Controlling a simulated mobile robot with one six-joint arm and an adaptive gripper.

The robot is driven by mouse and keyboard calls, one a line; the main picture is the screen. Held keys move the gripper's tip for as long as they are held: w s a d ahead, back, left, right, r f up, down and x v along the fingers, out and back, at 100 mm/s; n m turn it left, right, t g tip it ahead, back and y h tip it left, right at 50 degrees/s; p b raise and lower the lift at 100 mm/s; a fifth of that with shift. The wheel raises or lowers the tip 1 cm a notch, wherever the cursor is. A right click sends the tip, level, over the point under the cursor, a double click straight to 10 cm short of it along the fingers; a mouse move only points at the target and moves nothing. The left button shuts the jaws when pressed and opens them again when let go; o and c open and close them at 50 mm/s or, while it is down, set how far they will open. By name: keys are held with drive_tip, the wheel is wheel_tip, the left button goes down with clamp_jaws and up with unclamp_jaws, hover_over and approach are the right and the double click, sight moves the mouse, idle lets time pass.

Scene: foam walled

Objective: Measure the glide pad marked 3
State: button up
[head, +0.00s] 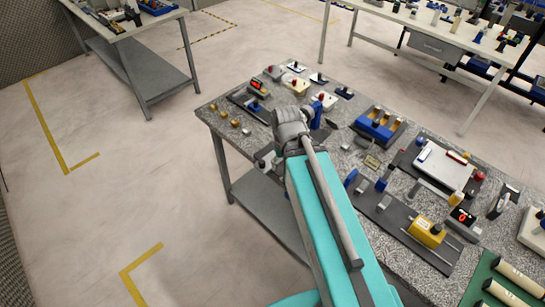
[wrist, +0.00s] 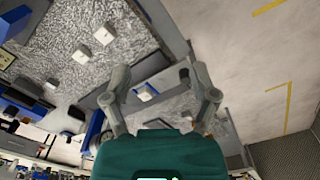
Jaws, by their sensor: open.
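My gripper (wrist: 154,82) is open in the wrist view, its two grey fingers spread apart with nothing held. Between them, lower down, a small white-topped piece with blue at its edge (wrist: 147,93) shows over a dark grey plate (wrist: 165,84). Two small white blocks (wrist: 82,55) (wrist: 104,36) lie on the speckled tabletop to the upper left. No number can be read on any piece, so I cannot tell which is the glide pad marked 3. In the head view, my grey wrist hides the gripper and what lies under it.
The speckled bench (head: 345,150) is crowded. A device with a red display (head: 257,85) stands at its back left. A yellow device (head: 427,232) stands front right near another red display (head: 462,215). Small brass pieces (head: 235,123) lie near the left edge. The floor (head: 120,200) at left is clear.

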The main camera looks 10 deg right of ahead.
drive_tip(key=shift+c, duration=0.3)
drive_tip(key=shift+w, duration=0.1)
drive_tip(key=n, duration=0.3)
hover_over(262, 162)
drive_tip(key=shift+r+p, duration=0.35)
drive_tip(key=shift+f, duration=0.2)
wheel_tip(262, 162, down, 13)
drive_tip(key=b, duration=1.3)
drive_tip(key=shift+f+b, duration=0.2)
drive_tip(key=shift+b, duration=0.2)
